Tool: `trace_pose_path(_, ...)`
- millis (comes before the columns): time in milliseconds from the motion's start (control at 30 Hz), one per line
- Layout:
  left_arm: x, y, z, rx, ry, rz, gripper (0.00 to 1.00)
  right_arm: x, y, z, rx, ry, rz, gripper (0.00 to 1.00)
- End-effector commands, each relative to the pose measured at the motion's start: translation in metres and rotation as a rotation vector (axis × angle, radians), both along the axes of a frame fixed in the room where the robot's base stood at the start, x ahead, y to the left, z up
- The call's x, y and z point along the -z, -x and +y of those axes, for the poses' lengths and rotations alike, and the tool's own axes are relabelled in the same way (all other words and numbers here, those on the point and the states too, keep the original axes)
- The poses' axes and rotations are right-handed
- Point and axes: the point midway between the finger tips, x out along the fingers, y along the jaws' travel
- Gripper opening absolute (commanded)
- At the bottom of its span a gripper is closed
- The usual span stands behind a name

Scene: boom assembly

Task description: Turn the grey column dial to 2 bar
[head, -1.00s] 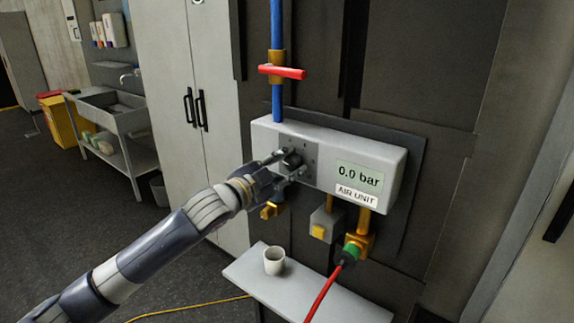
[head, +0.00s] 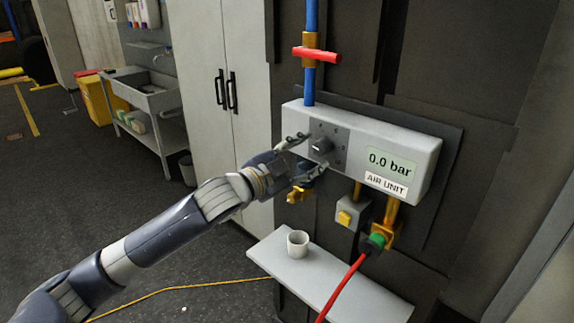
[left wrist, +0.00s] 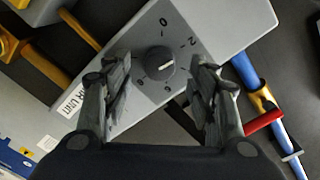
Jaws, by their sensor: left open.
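The dark grey dial (head: 321,145) sits on a dark square plate on the air unit (head: 420,150), a light grey box on the wall. It also shows in the left wrist view (left wrist: 160,61), ringed by numbers including 0, 2 and 6, with a pale mark on its face. The display (head: 391,164) reads 0.0 bar. My left gripper (head: 308,156) is open in front of the dial. In the left wrist view its fingers (left wrist: 163,95) stand either side of the dial, apart from it. My right gripper is not in view.
A blue pipe with a red valve handle (head: 316,54) rises above the unit. Below hang brass fittings, a yellow-buttoned box (head: 349,214) and a red hose (head: 345,282). A white cup (head: 298,243) stands on a shelf (head: 330,280). Cabinets (head: 219,90) stand to the left.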

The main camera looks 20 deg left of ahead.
Motion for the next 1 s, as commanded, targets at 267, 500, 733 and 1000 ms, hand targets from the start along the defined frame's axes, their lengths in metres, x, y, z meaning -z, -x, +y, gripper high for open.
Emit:
trace_pose_path(267, 0.0, 0.048, 0.018, 0.002, -0.005, 0.003, 0.53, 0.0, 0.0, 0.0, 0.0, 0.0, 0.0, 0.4)
trace_pose_path(500, 0.0, 0.068, 0.026, -0.001, -0.002, 0.002, 0.53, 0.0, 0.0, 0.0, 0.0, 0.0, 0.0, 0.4)
trace_pose_path(733, -0.002, 0.074, 0.027, 0.001, 0.0, 0.001, 0.53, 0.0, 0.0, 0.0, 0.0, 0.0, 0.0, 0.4)
trace_pose_path(1000, -0.002, 0.073, 0.028, 0.001, 0.0, 0.001, 0.53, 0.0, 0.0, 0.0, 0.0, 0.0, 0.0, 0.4)
